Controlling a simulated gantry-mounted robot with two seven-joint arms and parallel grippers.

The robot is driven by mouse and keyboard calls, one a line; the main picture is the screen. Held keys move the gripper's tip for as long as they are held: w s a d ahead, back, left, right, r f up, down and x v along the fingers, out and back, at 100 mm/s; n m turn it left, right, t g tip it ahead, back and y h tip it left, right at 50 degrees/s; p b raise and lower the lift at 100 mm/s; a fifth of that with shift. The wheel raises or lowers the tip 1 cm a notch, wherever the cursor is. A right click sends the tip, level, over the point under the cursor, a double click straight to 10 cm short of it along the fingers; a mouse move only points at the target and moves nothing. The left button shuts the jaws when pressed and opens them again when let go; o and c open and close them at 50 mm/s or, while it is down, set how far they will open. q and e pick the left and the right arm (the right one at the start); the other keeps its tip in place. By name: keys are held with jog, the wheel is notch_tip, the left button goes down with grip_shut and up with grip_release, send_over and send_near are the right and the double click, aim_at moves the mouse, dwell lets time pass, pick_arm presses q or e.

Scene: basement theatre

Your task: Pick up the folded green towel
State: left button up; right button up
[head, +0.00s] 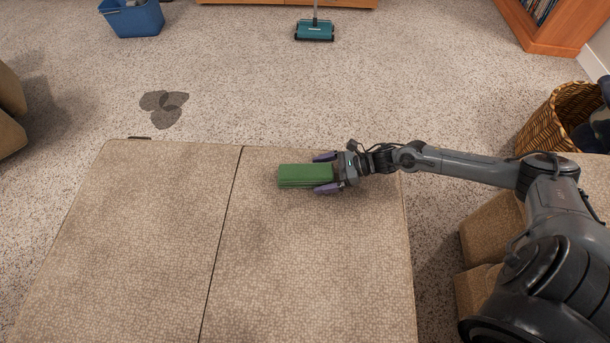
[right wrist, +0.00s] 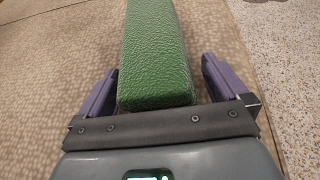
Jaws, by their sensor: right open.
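The folded green towel (head: 304,175) lies on the beige upholstered surface, right of its dark seam. My right gripper (head: 325,173) reaches in from the right, with its purple fingers on either side of the towel's right end. In the right wrist view the towel (right wrist: 156,55) runs away from the gripper, its near end between the open fingers (right wrist: 158,88). Gaps show between the towel and both fingers, wider on the right. My left gripper is not in view.
The beige upholstered surface (head: 130,240) is otherwise bare. A wicker basket (head: 550,120) stands at the right. A blue bin (head: 134,20), a teal floor sweeper (head: 314,31) and a dark wet-looking patch (head: 163,107) are on the carpet beyond.

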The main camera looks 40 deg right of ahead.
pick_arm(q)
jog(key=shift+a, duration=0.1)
pick_arm(e)
jog(key=c, duration=1)
